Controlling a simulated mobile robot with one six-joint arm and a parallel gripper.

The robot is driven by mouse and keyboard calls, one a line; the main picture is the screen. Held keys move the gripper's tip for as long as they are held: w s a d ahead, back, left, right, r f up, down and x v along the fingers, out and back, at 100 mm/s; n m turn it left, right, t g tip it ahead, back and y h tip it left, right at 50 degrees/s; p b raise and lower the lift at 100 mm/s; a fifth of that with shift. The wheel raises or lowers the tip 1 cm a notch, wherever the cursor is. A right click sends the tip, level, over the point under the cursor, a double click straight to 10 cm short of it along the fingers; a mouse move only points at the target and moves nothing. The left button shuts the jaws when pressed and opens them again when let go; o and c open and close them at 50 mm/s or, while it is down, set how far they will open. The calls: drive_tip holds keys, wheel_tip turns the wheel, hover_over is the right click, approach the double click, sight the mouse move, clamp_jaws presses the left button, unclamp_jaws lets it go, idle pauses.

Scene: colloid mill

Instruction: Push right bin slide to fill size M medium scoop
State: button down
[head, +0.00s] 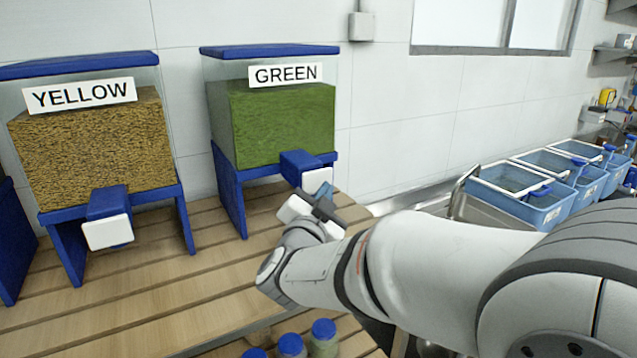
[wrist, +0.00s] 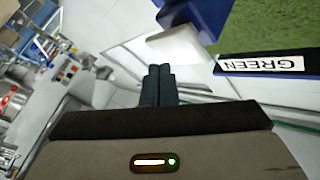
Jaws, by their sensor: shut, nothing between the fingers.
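The right bin (head: 270,115) is a clear box with a blue lid, labelled GREEN and full of green material. Its blue slide (head: 300,162) has a white front plate (head: 317,180) and sticks out low at the front right. My gripper (head: 322,203) is just in front of and below that plate; whether it touches is unclear. In the wrist view, the dark fingers (wrist: 158,84) are shut together with nothing between them. The GREEN label (wrist: 261,64) and a blurred white plate (wrist: 178,50) show ahead of them. I cannot make out a medium scoop.
A YELLOW bin (head: 95,150) with its own slide (head: 108,220) stands to the left. Blue-lidded jars (head: 322,335) are at the bottom edge. Blue trays (head: 535,190) stand at the right. The slatted wooden table (head: 170,290) is clear in front of the bins.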

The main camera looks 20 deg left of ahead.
drive_tip(key=shift+w+a, duration=0.15)
drive_tip(key=shift+w+a, duration=0.15)
drive_tip(key=shift+a, duration=0.05)
drive_tip(key=shift+w+a, duration=0.6)
drive_tip(key=shift+a, duration=0.1)
idle(1.4)
drive_tip(key=shift+b, duration=0.3)
drive_tip(key=shift+s+d+f+b, duration=0.1)
drive_tip(key=shift+s+d+b, duration=0.3)
drive_tip(key=shift+s+d, duration=0.45)
drive_tip(key=shift+d, duration=0.2)
drive_tip(key=s+d+b, duration=0.2)
drive_tip(key=s+d, duration=0.1)
drive_tip(key=shift+s+d, duration=0.15)
drive_tip(key=shift+d, duration=0.25)
